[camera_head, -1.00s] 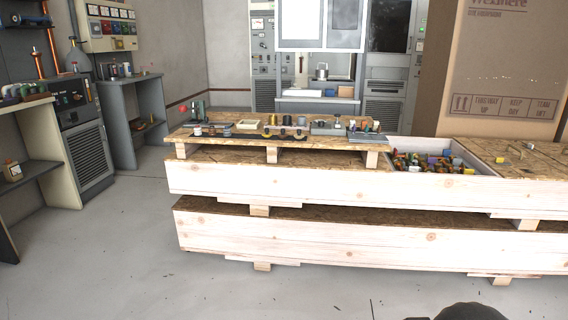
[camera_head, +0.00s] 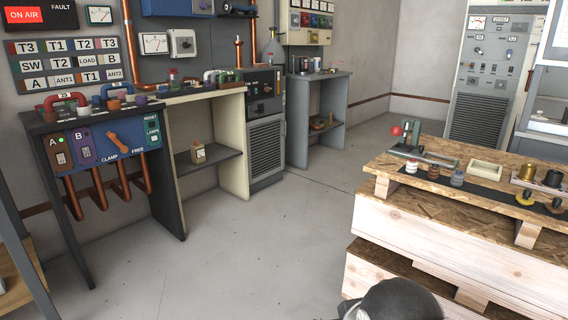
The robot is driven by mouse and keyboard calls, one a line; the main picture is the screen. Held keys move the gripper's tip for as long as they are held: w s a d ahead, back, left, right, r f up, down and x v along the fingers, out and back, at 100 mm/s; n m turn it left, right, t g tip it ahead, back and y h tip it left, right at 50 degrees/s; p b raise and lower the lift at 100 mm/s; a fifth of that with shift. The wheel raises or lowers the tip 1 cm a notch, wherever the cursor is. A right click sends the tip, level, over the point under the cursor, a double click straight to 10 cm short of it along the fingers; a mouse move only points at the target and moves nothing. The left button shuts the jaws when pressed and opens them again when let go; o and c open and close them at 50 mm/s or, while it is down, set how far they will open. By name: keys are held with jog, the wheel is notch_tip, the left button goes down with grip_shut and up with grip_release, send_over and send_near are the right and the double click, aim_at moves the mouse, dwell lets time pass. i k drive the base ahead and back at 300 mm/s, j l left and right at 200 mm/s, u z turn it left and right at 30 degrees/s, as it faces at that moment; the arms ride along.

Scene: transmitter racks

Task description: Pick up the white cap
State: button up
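I cannot pick out the white cap for certain. A small white piece with a reddish-brown lower part (camera_head: 412,166) stands at the left end of a dark strip on the wooden crate stack (camera_head: 440,240). Two similar small pieces stand beside it: a brownish one (camera_head: 433,172) and a blue-grey one with a pale top (camera_head: 457,177). They are too small to tell whether they are caps or jars. My gripper is not in view; only a dark rounded part, probably of my arm, shows at the bottom edge.
A cream tray (camera_head: 485,169), a brass cylinder (camera_head: 526,173) and a green device with a red ball (camera_head: 405,135) share the crate top. A dark bench with a blue clamp panel (camera_head: 110,142) and a cream bench (camera_head: 232,150) line the left wall. Open grey floor (camera_head: 240,250) lies between.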

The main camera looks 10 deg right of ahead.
aim_at(539, 115)
jog(key=i+j+u, duration=0.1)
jog(key=i+u, duration=0.3)
jog(key=i, duration=0.5)
jog(key=i+l+u, duration=0.15)
jog(key=i+u, duration=0.3)
jog(key=i, duration=0.45)
jog(key=i+l+z, duration=0.1)
jog(key=i+z, duration=0.75)
jog(key=i+j+z, duration=0.3)
jog(key=i+z, duration=0.15)
jog(key=i+l+z, duration=0.3)
jog(key=i+z, duration=0.15)
jog(key=i, duration=0.25)
jog(key=i+z, duration=0.5)
jog(key=i, duration=0.2)
jog(key=i+j+z, duration=0.2)
jog(key=i+z, duration=0.25)
jog(key=i, duration=0.3)
jog(key=i+l+z, duration=0.15)
jog(key=i+z, duration=0.55)
jog(key=z, duration=0.15)
jog(key=i+j+z, duration=0.1)
jog(key=i+z, duration=0.35)
jog(key=i+j+z, duration=0.2)
jog(key=z, duration=0.2)
jog(key=i, duration=0.05)
